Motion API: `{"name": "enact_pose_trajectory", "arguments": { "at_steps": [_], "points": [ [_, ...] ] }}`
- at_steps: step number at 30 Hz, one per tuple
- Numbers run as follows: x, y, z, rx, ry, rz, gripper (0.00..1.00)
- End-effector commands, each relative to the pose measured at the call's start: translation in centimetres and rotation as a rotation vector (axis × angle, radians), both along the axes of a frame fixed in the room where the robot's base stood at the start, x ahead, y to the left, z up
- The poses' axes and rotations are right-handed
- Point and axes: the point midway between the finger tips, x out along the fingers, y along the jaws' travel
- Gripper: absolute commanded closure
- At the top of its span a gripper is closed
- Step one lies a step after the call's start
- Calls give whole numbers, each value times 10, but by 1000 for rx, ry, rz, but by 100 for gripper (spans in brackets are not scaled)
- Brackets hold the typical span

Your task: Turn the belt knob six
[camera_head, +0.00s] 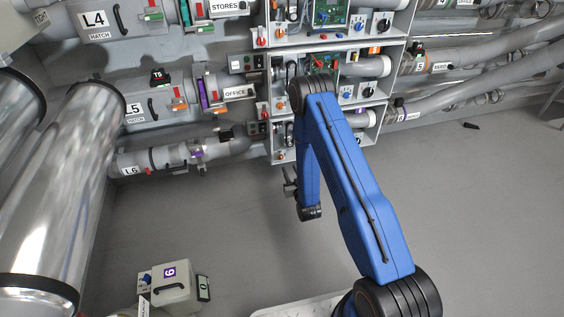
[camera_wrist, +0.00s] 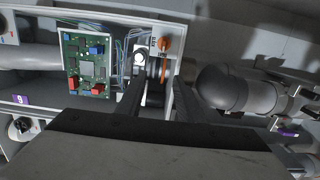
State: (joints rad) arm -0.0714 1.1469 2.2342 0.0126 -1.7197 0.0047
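My gripper (camera_wrist: 158,84) shows its two dark fingers apart in the wrist view, with nothing held between them. Beyond the fingers are an orange lever (camera_wrist: 164,45) and a round white fitting (camera_wrist: 139,58) on the cabinet. A dark knob (camera_wrist: 20,127) sits below a purple number label (camera_wrist: 22,99) at the left of the wrist view; I cannot tell for sure which number it bears. In the head view my gripper (camera_head: 290,187) is in front of the cabinet's lower end, small and partly hidden by the arm. A pale box (camera_head: 173,291) with a purple number label (camera_head: 169,272) stands at the lower left.
A grey cabinet (camera_head: 400,75) carries boards, knobs and orange levers. A green circuit board (camera_wrist: 86,62) is near the left finger. A grey elbow pipe (camera_wrist: 232,88) is right of the fingers. Large metal pipes (camera_head: 60,190) fill the left. The grey floor (camera_head: 470,220) is mostly clear.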

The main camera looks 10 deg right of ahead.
Motion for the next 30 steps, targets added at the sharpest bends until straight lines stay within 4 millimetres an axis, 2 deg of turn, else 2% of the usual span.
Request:
{"name": "enact_pose_trajectory", "arguments": {
  "at_steps": [1,6,14,20,30],
  "points": [
    [-8,0,-15,1,-9,1,66],
    [-28,1,-41,3,-58,4,66],
    [-39,1,-53,4,-92,5,66],
    [-20,2,-53,4,-95,5,66],
    [40,6,-53,4,-94,5,66]
  ]
}}
